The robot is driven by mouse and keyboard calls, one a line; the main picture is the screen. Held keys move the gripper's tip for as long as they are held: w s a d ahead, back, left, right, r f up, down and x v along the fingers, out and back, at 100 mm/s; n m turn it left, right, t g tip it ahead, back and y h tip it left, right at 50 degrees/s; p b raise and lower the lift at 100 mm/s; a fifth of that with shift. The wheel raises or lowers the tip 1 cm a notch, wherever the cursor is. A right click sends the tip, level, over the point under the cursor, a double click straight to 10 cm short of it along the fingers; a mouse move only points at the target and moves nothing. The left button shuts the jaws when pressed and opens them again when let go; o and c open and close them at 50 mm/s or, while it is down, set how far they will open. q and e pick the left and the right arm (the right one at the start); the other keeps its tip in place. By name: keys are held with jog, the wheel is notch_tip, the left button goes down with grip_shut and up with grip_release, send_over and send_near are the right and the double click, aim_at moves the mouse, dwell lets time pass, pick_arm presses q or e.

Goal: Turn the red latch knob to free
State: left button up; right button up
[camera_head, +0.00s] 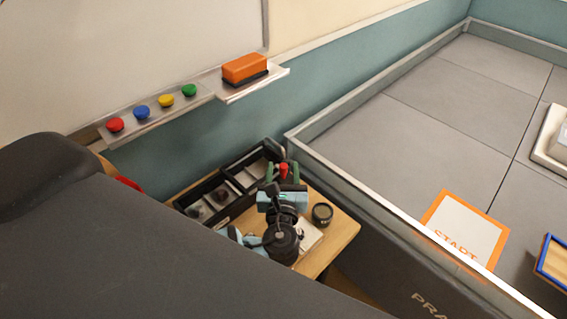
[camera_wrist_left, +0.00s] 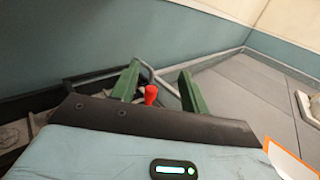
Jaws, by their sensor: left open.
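The red latch knob (camera_head: 283,169) shows at the far side of the small wooden table. It also shows in the left wrist view (camera_wrist_left: 151,94) as a short red upright piece with a rounded top. My left gripper (camera_head: 283,165) is open, and its two green fingers appear on either side of the knob. In the wrist view the left gripper (camera_wrist_left: 159,70) has the knob between its fingers, nearer the left one, with gaps visible on both sides. The knob's base is hidden behind the gripper body. I cannot tell its turned position. My right gripper is not in view.
A black divided tray (camera_head: 183,199) lies on the wooden table (camera_head: 341,238) beside a dark round container (camera_head: 322,213). A grey-walled arena (camera_head: 392,204) borders the table at right. A wall ledge (camera_head: 213,91) holds coloured magnets and an orange eraser (camera_head: 244,67).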

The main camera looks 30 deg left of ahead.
pick_arm(q)
send_near(283, 170)
jog(key=w, duration=0.2)
jog(key=x, duration=0.7)
jog(key=shift+w+a, duration=0.2)
jog(key=shift+a, duration=0.35)
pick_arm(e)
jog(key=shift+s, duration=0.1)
pick_arm(q)
jog(key=shift+r, duration=0.1)
grip_shut()
